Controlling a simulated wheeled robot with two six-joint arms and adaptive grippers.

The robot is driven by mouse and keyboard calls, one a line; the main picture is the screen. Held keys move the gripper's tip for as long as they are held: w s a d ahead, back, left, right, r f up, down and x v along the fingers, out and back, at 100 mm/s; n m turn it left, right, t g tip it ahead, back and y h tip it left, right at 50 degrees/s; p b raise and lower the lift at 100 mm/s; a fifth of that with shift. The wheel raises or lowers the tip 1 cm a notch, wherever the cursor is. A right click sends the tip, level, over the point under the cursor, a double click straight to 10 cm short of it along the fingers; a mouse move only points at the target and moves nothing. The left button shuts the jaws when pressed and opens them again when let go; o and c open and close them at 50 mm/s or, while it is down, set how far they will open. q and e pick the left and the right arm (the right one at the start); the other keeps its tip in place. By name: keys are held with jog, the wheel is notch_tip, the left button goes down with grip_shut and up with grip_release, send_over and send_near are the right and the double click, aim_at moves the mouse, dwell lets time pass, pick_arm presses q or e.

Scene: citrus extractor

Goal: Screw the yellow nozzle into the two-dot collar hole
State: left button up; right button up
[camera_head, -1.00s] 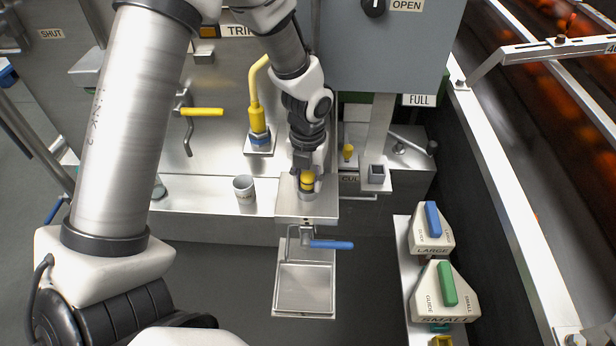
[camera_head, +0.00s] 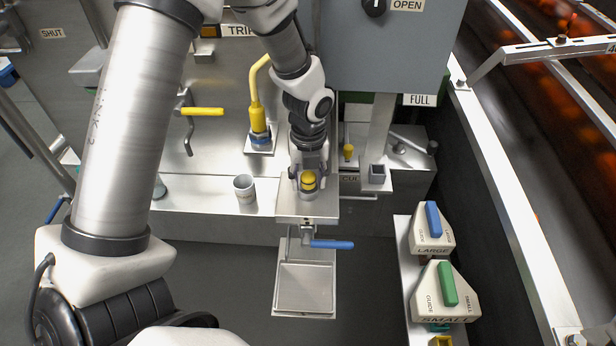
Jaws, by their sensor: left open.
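The yellow nozzle (camera_head: 308,182) stands about upright at a round grey collar (camera_head: 308,195) on the steel block at the middle of the bench. My left gripper (camera_head: 308,175) points down over it, open, with its fingers spread to either side of the nozzle. I cannot tell whether a finger touches it. The gripper hides part of the nozzle's upper end. The collar's dot marks are too small to make out, and the nozzle's thread is hidden. My right gripper is not in view.
A grey cup (camera_head: 244,188) stands left of the block. A blue-handled lever (camera_head: 331,244) and a steel tray (camera_head: 304,288) are in front. A small yellow piece (camera_head: 348,152) is behind to the right. LARGE (camera_head: 432,228) and SMALL (camera_head: 444,292) guide blocks stand at right.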

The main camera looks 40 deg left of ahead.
pick_arm(q)
jog(key=shift+n, duration=0.4)
jog(key=c, duration=0.6)
jog(key=m, duration=0.7)
jog(key=shift+c, duration=0.2)
jog(key=o, duration=0.6)
jog(key=shift+o, duration=0.2)
